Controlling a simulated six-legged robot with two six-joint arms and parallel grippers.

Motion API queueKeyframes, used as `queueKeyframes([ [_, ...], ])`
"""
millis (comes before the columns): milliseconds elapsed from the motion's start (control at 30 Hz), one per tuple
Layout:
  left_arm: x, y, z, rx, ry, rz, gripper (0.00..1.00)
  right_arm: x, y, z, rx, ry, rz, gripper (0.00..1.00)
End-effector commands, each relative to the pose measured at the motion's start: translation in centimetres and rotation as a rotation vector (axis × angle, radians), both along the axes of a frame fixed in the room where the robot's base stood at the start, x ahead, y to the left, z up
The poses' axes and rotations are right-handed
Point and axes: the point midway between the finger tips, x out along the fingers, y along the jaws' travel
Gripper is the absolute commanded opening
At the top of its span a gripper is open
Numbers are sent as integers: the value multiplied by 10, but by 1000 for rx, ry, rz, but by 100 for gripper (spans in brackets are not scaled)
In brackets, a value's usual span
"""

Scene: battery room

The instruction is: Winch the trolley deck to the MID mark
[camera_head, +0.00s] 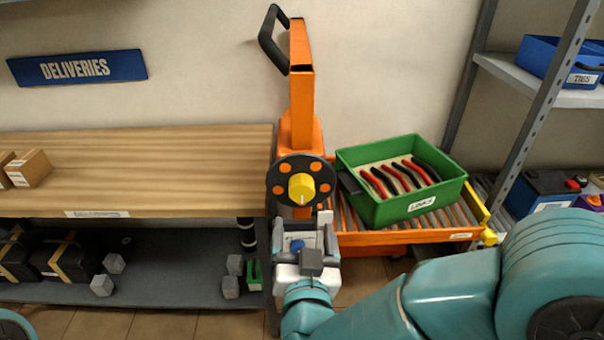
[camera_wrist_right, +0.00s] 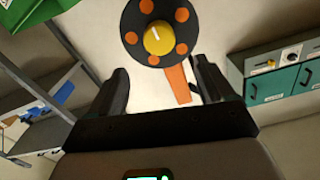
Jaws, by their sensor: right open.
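The trolley has an orange mast (camera_head: 302,95) with a black handle at its top. A black winch wheel with orange spots (camera_head: 287,194) and a yellow hub (camera_head: 301,188) sits on the mast. The orange roller deck (camera_head: 400,238) is low beside it and carries a green crate (camera_head: 400,207). My right gripper (camera_head: 308,228) is open just below and in front of the wheel. In the right wrist view the wheel (camera_wrist_right: 133,20) lies beyond the empty open fingers (camera_wrist_right: 162,82), not between them. I cannot make out a MID mark. My left gripper is out of view.
A wooden bench (camera_head: 150,165) with a dark lower shelf stands left of the mast. It holds cardboard boxes (camera_head: 29,168), black cases and grey blocks. A metal rack (camera_head: 540,110) with blue bins stands at the right. The crate holds red and black links.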

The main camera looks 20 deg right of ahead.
Motion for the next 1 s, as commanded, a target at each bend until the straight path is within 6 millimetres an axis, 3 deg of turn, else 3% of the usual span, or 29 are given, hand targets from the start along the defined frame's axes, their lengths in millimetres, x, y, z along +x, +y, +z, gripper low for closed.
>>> queueKeyframes([
  [33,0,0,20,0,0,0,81,7,-3,9,-5,7,-4,82],
  [200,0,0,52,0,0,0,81,28,-9,8,-3,7,-4,82],
  [400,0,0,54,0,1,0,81,72,-22,1,1,1,-5,82],
  [600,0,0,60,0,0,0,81,99,-29,1,1,-1,-2,82],
  [1000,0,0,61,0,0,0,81,108,-31,-1,0,0,-1,82],
])
